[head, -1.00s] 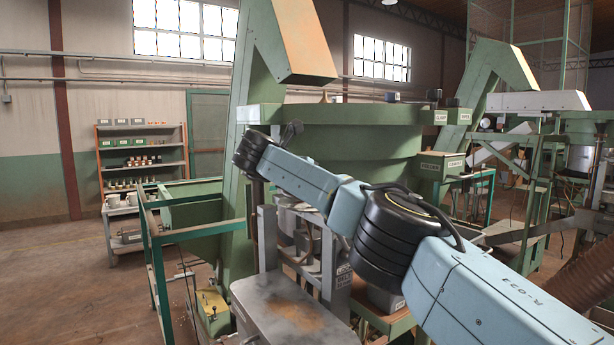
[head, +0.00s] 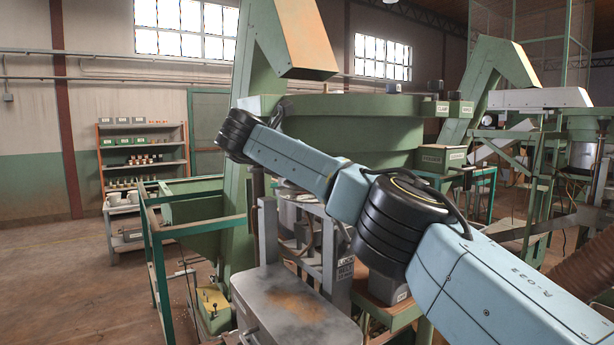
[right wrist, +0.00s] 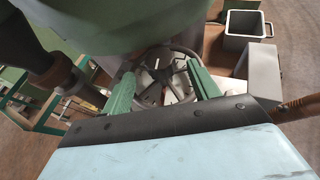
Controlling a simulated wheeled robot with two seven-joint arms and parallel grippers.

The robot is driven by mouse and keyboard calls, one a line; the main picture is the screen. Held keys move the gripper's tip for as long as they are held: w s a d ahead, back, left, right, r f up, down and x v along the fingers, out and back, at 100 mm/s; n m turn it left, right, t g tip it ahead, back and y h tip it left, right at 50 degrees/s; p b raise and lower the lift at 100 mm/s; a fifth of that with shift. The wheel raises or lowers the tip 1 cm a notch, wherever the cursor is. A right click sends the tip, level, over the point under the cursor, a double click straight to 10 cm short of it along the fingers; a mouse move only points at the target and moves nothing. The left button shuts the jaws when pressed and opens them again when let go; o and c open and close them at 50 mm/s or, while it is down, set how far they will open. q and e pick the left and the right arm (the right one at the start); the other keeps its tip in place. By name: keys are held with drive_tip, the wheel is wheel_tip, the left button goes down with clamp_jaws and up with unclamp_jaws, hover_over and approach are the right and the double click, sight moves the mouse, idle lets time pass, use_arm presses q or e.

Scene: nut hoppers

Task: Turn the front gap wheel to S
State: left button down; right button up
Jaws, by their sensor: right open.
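In the right wrist view a round, dark-rimmed wheel with pale and dark spoke-like parts (right wrist: 162,68) lies beyond my right gripper (right wrist: 161,88). I cannot tell for certain that it is the front gap wheel, and no S mark is readable. The two green fingers are apart, one on each side of the wheel's middle, with nothing held; contact with the wheel cannot be told. In the head view my right arm crosses the green hopper machine (head: 350,135), and its gripper is hidden behind the black wrist joint. My left gripper is not in view.
A grey-topped bench (head: 290,305) stands in front of the machine. A green rail frame (head: 153,255) is to its left, and shelves (head: 143,165) stand by the wall. A grey bin (right wrist: 247,28) shows in the right wrist view. Floor at the left is clear.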

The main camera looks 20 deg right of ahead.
drive_tip(key=b+v, duration=0.2)
drive_tip(key=v, duration=0.7)
drive_tip(key=shift+a+f, duration=0.1)
drive_tip(key=shift+a, duration=0.05)
